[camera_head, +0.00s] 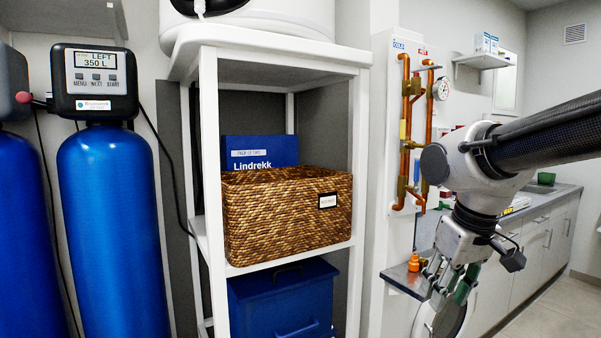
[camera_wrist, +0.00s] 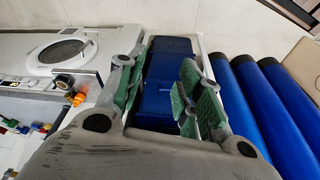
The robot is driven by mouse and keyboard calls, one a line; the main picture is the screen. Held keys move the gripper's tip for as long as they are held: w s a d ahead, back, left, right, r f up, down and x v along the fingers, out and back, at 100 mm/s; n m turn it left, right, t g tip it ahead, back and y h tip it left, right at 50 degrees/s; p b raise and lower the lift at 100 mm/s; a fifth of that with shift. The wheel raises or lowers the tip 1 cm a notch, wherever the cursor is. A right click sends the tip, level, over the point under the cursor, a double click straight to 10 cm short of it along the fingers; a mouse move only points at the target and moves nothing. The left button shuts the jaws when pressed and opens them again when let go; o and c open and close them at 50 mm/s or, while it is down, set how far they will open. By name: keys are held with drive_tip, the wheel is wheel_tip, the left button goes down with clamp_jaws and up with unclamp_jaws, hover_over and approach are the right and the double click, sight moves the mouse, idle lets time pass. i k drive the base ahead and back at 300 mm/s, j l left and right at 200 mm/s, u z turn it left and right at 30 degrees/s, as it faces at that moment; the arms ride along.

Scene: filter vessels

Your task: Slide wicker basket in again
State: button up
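The wicker basket (camera_head: 288,222), brown and woven with a small label on its front, stands upright on the middle shelf of a white rack (camera_head: 209,200). Its front is at about the shelf's front edge; I cannot tell how far it juts out. A blue box or binder marked "Lindrekk" (camera_head: 262,152) stands behind it. My gripper (camera_head: 445,300) hangs right of the rack, apart from the basket. In the wrist view my gripper (camera_wrist: 158,82) has its green-padded fingers spread with nothing held. I cannot make out the basket there.
A blue lidded bin (camera_head: 283,300) stands below the basket. Blue tanks (camera_head: 115,225) stand to the left. Copper pipes (camera_head: 405,130) and a small ledge with an orange fitting (camera_head: 414,263) are right of the rack. A counter (camera_head: 535,205) runs behind my arm.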

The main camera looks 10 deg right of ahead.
sight(269, 214)
drive_tip(key=i+l, duration=0.8)
drive_tip(key=i+u, duration=0.05)
drive_tip(key=i, duration=0.1)
